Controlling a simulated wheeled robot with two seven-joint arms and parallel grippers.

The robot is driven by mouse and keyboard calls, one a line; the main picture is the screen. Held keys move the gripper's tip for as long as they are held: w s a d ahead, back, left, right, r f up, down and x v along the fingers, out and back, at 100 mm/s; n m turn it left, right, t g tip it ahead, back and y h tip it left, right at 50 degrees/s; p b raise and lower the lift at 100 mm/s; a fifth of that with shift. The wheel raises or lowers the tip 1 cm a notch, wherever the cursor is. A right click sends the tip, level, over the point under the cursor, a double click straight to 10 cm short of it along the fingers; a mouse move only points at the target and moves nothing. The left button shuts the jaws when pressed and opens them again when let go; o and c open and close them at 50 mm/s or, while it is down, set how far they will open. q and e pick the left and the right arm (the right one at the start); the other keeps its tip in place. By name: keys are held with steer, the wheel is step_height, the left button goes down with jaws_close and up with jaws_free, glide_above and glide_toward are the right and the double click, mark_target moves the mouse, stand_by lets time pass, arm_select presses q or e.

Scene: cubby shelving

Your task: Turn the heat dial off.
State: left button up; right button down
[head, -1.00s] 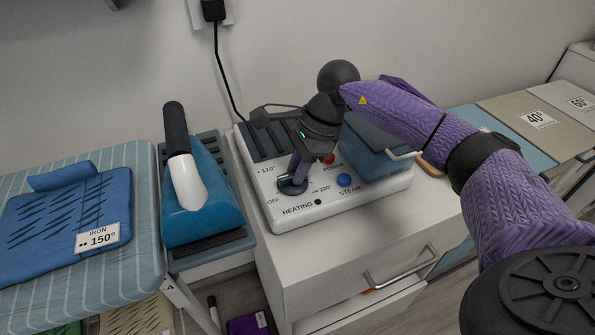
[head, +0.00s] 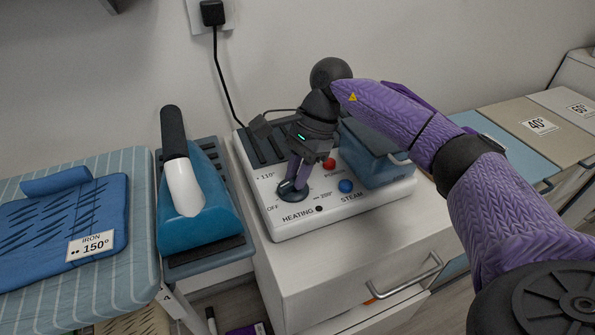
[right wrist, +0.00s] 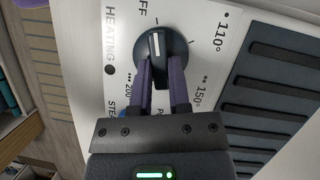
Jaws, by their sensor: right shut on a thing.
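The heat dial (head: 285,190) is a round dark knob at the front left of the white station panel, near the HEATING and OFF labels. In the right wrist view the dial (right wrist: 178,63) carries a white mark on its raised grip, and the mark points roughly at the partly cut OFF label (right wrist: 148,14). My right gripper (head: 297,180) is shut on the grip, its purple fingers on either side of it; they also show in the right wrist view (right wrist: 159,75). The fingers hide part of the dial in the head view. My left gripper is not in view.
A red button (head: 329,164) and a blue STEAM button (head: 346,186) sit right of the dial. A black cord (head: 222,75) hangs from the wall plug.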

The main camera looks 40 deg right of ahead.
steer(key=c, duration=0.6)
jaws_free()
steer(key=shift+d+r, duration=0.1)
steer(key=shift+r, duration=0.2)
arm_select(q)
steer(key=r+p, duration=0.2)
steer(key=p, duration=0.1)
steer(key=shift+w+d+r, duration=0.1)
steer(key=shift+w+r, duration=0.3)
arm_select(e)
steer(key=v, duration=0.9)
steer(key=shift+d+r, duration=0.1)
steer(key=shift+r, duration=0.05)
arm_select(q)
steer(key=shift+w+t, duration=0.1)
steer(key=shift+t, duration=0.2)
